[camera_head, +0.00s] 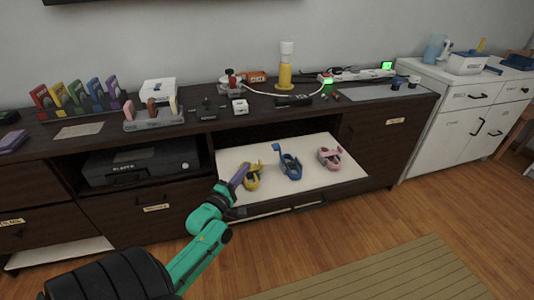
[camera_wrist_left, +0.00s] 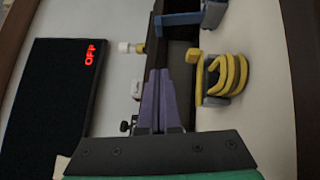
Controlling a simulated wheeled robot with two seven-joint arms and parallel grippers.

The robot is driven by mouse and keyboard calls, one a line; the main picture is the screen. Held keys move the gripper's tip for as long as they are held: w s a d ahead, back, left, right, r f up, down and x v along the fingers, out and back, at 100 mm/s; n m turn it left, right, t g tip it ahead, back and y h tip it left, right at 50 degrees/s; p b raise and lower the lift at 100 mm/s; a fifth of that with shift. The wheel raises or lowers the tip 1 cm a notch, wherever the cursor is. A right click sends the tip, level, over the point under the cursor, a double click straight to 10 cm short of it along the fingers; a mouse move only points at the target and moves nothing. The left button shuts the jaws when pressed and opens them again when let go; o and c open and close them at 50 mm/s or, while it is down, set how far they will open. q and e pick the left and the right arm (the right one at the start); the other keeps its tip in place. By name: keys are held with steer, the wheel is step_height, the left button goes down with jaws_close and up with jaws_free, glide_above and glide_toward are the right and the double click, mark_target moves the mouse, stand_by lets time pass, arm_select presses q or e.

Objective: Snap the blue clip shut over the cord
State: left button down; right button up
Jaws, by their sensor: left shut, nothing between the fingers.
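The blue clip (camera_head: 291,168) stands in the middle of a white pull-out shelf (camera_head: 228,161). A narrow blue arm of it sticks up at its left and looks raised, so it appears open. Part of a blue piece, probably this clip, shows at the top of the left wrist view (camera_wrist_left: 180,19). My left gripper (camera_head: 239,176) has purple fingers, shut and empty, in front of the yellow clip (camera_head: 254,181), left of the blue clip. The fingers (camera_wrist_left: 158,88) point up the wrist picture, beside the yellow clip (camera_wrist_left: 235,75). I cannot make out a cord in the blue clip. My right gripper is not in view.
A pink clip (camera_head: 331,158) stands on the shelf's right. A dark panel reading OFF (camera_wrist_left: 65,95) fills the wrist view's left.

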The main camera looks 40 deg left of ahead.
arm_select(q)
steer(key=b+x, duration=0.1)
steer(key=x, duration=0.5)
steer(key=shift+w+f, duration=0.15)
steer(key=w, duration=0.1)
steer(key=w+d, duration=0.1)
steer(key=w+d+r, duration=0.1)
steer(key=w, duration=0.1)
steer(key=shift+d, duration=0.1)
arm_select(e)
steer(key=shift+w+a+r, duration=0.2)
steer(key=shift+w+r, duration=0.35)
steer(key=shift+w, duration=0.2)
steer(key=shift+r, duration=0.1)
